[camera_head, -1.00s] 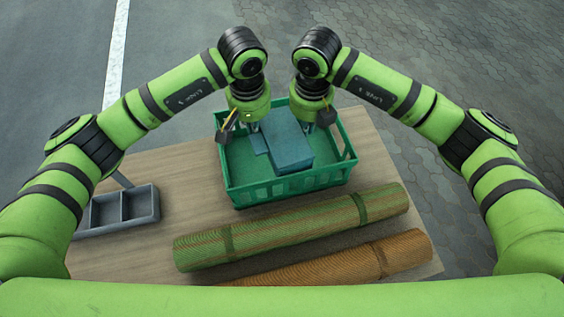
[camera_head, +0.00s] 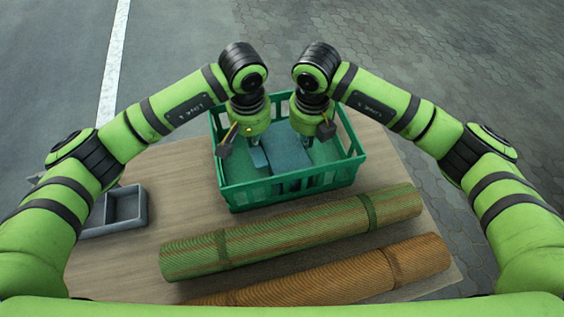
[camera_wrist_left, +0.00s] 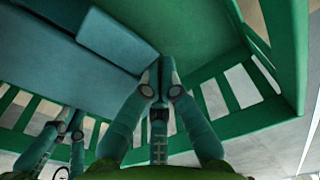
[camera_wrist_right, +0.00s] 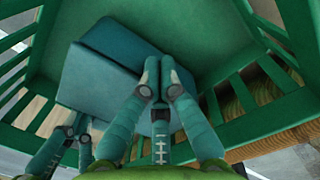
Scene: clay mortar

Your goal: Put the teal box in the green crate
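The teal box (camera_head: 290,158) is inside the green crate (camera_head: 296,188), within its walls. It also shows in the left wrist view (camera_wrist_left: 60,62) and the right wrist view (camera_wrist_right: 95,88). A smaller blue-teal piece (camera_wrist_left: 115,40) lies along one side of it. My left gripper (camera_head: 257,145) is at the box's left side, its fingertips close together in the left wrist view (camera_wrist_left: 160,72). My right gripper (camera_head: 340,150) is at the right, its fingertips also together in the right wrist view (camera_wrist_right: 163,68). I cannot tell whether either touches the box. The box's far end is partly hidden.
A green rolled mat (camera_head: 290,232) and an orange-brown rolled mat (camera_head: 330,277) lie in front of the crate. A grey divided tray (camera_head: 125,208) is at the left of the wooden table (camera_head: 185,172). Bare table lies between tray and crate.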

